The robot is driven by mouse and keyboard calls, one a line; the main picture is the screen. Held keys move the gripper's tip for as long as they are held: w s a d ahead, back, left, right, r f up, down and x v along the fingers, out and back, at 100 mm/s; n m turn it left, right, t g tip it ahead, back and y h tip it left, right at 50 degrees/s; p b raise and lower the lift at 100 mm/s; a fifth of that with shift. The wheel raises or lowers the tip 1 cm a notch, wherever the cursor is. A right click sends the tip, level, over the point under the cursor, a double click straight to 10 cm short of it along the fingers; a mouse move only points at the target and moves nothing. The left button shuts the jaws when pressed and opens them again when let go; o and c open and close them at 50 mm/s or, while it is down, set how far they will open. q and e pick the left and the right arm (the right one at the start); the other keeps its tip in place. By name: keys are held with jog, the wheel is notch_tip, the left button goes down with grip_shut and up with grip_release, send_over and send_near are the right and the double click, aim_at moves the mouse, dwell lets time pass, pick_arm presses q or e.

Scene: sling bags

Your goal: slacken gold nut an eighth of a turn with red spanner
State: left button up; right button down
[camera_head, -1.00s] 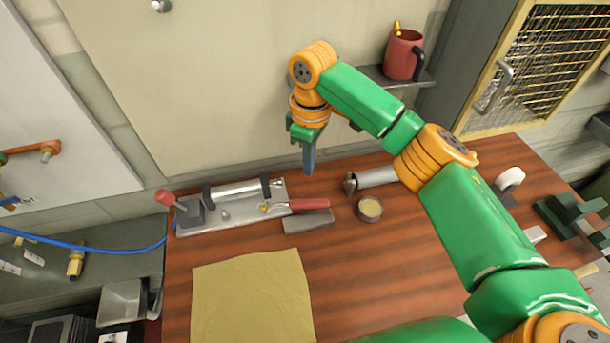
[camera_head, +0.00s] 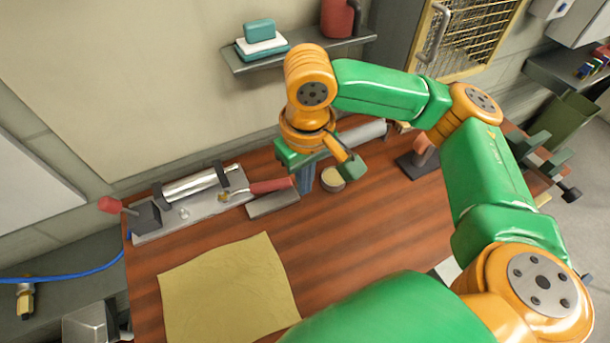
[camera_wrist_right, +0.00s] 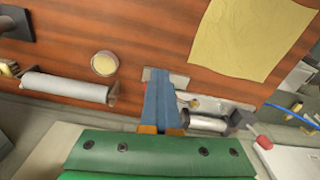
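The red spanner (camera_head: 270,186) lies with its red handle pointing right and its metal head at the gold nut (camera_head: 223,196). The nut is small, beside the silver cylinder (camera_head: 190,186) on a grey metal plate (camera_head: 165,229). My right gripper (camera_head: 306,187) points down just right of the spanner's handle end, with nothing visible in it. In the right wrist view its blue fingers (camera_wrist_right: 160,90) lie close together and look shut. They hide most or all of the red handle there. The nut area (camera_wrist_right: 192,103) shows just right of the fingers. My left gripper is out of view.
A round tin (camera_head: 332,179) stands right of my gripper. A yellow cloth (camera_head: 228,290) covers the table's front left. A red-knobbed lever (camera_head: 110,205) is at the plate's left end. Bare wood lies right of the cloth.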

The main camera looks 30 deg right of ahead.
jog(key=w+a+n+p, duration=0.5)
jog(key=w+a+n, duration=0.1)
jog(key=w+n, duration=0.2)
jog(key=shift+y, duration=0.3)
jog(key=s+a+r+m, duration=0.2)
jog(key=a+r+m, duration=0.15)
jog(key=r, duration=0.45)
jog(key=shift+m, duration=0.45)
jog(key=f, duration=0.1)
jog(key=f+b, duration=0.1)
jog(key=f, duration=0.1)
jog(key=f+b, duration=0.1)
jog(key=shift+s+f, duration=0.3)
jog(key=shift+f, duration=0.05)
